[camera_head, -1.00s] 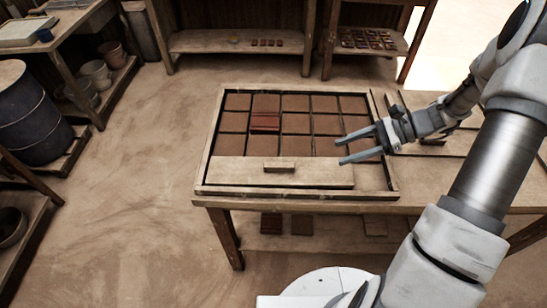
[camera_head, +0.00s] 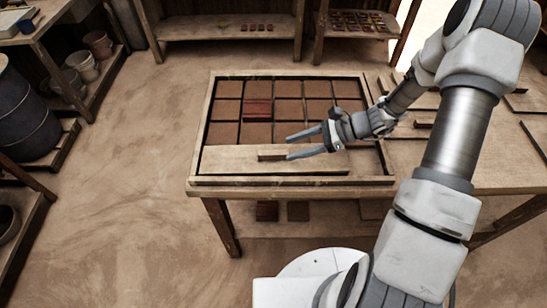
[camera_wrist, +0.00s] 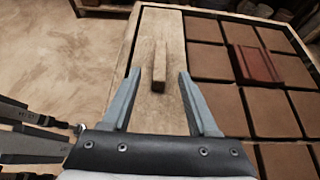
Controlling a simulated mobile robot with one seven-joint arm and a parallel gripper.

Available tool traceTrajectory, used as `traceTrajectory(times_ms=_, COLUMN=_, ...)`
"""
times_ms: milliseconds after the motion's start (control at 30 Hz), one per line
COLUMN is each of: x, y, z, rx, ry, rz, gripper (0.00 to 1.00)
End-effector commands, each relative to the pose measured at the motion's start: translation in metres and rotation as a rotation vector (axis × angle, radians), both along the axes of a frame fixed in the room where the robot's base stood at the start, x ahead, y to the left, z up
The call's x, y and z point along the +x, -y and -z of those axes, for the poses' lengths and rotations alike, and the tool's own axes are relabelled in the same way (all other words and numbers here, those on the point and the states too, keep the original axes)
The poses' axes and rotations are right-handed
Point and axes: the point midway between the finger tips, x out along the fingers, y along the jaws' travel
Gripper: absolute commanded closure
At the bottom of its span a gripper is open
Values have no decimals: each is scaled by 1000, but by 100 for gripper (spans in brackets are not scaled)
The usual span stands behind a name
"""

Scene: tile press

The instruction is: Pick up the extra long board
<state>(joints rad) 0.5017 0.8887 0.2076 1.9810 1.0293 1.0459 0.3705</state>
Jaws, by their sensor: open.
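The extra long board appears to be the pale wooden plank (camera_head: 230,159) lying along the front of the tiled tray, with a small raised handle (camera_head: 271,155) near its middle. In the wrist view the plank (camera_wrist: 163,27) runs away from me and its handle (camera_wrist: 159,64) stands between and beyond my fingertips. My gripper (camera_head: 305,143) is open and empty, over the right part of the plank with its fingers pointing left towards the handle. It also shows in the wrist view (camera_wrist: 158,78). I cannot tell its exact height above the plank.
The wooden tray (camera_head: 202,125) holds rows of brown tiles, with a redder tile (camera_head: 257,109) among them. Other boards lie on the table (camera_head: 470,175) to the right. Shelves stand behind, and a dark barrel (camera_head: 22,115) stands at the left.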

Motion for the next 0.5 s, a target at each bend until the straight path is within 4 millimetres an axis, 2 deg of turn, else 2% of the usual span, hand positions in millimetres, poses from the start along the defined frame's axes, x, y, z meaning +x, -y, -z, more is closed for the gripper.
traceTrajectory(times_ms=167, x=0, y=-12, z=4, rx=1, ry=-1, rz=-3, gripper=40)
traceTrajectory(times_ms=400, x=1, y=-44, z=19, rx=2, ry=-2, rz=-1, gripper=40)
traceTrajectory(times_ms=500, x=1, y=-48, z=22, rx=0, ry=-1, rz=0, gripper=40)
